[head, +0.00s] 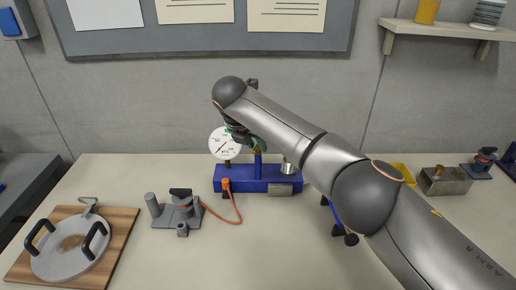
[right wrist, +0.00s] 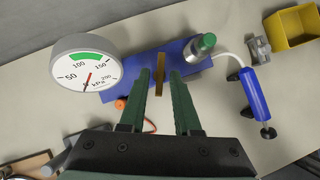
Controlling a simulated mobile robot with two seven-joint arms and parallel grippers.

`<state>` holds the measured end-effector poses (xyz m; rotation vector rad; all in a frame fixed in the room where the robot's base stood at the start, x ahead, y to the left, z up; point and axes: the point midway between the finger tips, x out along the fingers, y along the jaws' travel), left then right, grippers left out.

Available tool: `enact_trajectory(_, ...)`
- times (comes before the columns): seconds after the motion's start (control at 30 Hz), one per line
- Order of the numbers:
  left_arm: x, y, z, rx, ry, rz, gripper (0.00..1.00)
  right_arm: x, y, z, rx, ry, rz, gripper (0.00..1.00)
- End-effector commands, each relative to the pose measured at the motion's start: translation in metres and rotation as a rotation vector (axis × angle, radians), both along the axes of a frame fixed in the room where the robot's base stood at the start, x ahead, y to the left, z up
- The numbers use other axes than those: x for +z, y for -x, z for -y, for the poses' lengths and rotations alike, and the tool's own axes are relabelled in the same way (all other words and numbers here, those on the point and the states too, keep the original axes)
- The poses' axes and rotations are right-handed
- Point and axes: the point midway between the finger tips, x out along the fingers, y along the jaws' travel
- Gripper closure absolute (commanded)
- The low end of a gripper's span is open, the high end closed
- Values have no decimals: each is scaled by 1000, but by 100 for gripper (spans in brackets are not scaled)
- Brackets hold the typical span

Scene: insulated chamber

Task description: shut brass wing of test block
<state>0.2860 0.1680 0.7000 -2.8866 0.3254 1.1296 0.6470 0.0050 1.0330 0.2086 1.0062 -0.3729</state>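The blue test block (head: 240,184) stands on the table against the back, with a round white pressure gauge (head: 222,143) at its left. It also shows in the right wrist view (right wrist: 126,86). Its brass wing (right wrist: 160,76) appears there as a narrow upright strip, crosswise to the block's length. My right gripper (right wrist: 160,78) is open, with one green finger on each side of the wing and visible gaps between. In the head view my right gripper (head: 246,138) is over the block, partly hidden by its arm. My left gripper is not in view.
A steel fitting with a green top (right wrist: 204,46) stands right of the wing. A blue hand pump (right wrist: 257,95) and yellow bin (right wrist: 294,26) lie farther right. An orange hose (head: 236,210) runs to a grey fixture (head: 178,211).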

Motion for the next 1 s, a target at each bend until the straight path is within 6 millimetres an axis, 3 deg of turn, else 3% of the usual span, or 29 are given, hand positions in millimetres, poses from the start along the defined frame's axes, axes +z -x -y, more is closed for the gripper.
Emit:
enact_trajectory(0.17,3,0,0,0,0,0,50,5,0,0,0,0,1,69)
enact_trajectory(0.8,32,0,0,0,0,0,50,57,0,0,0,0,1,69)
enact_trajectory(1.0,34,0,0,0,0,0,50,61,0,0,0,0,0,69)
